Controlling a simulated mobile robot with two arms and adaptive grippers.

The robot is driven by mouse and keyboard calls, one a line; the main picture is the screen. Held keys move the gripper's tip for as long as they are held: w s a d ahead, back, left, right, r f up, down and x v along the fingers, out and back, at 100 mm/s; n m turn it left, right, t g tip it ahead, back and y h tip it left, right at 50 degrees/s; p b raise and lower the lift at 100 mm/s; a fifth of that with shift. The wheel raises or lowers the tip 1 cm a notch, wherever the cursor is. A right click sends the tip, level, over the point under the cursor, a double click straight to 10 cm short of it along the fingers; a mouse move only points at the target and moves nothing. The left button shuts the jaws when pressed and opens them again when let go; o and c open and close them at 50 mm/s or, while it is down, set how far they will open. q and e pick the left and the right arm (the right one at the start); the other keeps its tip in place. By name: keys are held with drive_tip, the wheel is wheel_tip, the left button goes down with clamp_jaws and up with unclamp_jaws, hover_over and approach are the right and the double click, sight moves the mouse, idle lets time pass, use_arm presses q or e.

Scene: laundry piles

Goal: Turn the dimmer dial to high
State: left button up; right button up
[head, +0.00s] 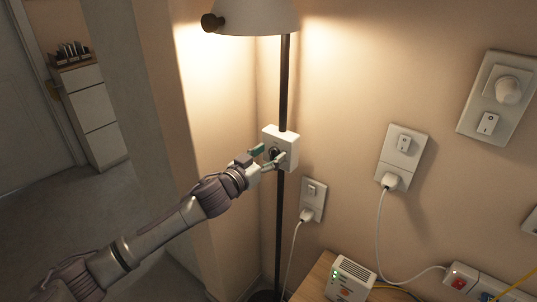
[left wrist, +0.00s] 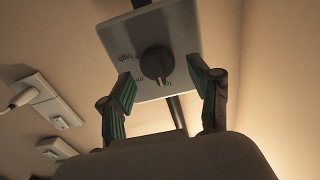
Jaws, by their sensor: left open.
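The dimmer dial (left wrist: 157,63) is a dark round knob with a raised grip bar, on a white box (left wrist: 185,32) with small markings around the knob. In the head view the white box (head: 287,136) sits on the lamp's dark pole, and the dial (head: 273,153) is partly hidden by my fingers. My left gripper (head: 268,157) is in front of the box. In the left wrist view my left gripper (left wrist: 160,70) is open, with one green-padded finger on each side of the dial and gaps between. I cannot tell whether the fingertips touch the box. My right gripper is not in view.
The lamp shade (head: 245,15) is above, and its dark pole (head: 278,220) runs down behind my gripper. Wall plates with switches and plugs (head: 403,155) and another round knob (head: 508,90) are to the right. A small white device (head: 351,279) stands below on a wooden top.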

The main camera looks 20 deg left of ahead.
use_arm(q)
drive_tip(key=shift+c, duration=0.3)
drive_tip(key=c, duration=1.1)
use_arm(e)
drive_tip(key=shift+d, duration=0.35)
